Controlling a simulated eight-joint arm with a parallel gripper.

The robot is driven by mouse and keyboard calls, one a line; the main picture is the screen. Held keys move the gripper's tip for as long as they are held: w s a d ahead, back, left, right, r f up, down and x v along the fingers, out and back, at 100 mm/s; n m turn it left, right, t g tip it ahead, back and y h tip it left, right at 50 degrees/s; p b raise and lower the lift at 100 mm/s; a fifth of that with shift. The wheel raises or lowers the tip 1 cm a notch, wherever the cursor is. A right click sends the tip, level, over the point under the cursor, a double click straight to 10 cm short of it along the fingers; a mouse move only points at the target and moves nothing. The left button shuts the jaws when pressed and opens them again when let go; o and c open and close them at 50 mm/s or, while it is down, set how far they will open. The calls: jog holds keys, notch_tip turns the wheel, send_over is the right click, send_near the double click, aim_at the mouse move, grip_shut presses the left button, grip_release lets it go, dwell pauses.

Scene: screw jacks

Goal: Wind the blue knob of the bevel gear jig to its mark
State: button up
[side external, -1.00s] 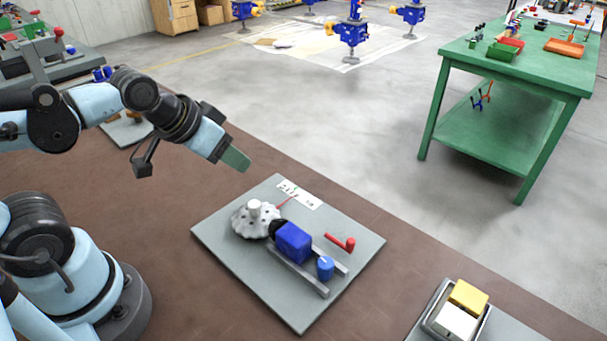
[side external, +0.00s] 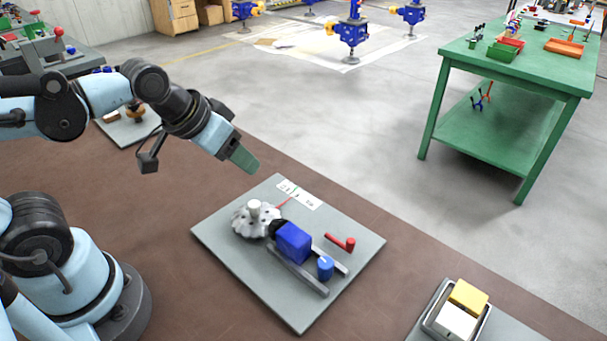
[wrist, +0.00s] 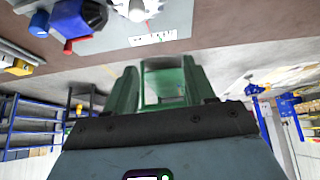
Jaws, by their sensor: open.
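The bevel gear jig is a grey plate (side external: 235,270) on the brown table. On it are a pale toothed gear (side external: 243,222) with a white hub, a blue block (side external: 293,241) on grey rails, and a small blue knob (side external: 325,267) at the rails' near end. A red crank-shaped handle (side external: 341,242) lies to the right. A white label card (side external: 299,194) with a red pointer is at the back edge. My gripper (side external: 243,160) is open and empty, above and behind the plate's back left corner, apart from the jig. In the wrist view, its green fingers (wrist: 165,85) show a gap.
A tray with a yellow block (side external: 468,297) and a white block (side external: 455,322) stands at the front right. A green workbench (side external: 510,75) stands across the floor. Another board (side external: 125,128) lies behind my arm.

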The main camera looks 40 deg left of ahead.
jog(key=w+d+r+g, duration=0.2)
jog(key=d+g, duration=0.2)
jog(key=d, duration=0.7)
jog(key=n+g, duration=0.1)
jog(key=g, duration=0.2)
send_near(325, 263)
notch_tip(325, 263, down, 9)
jog(key=shift+s+d+r, duration=0.15)
jog(key=shift+r, duration=0.05)
grip_shut()
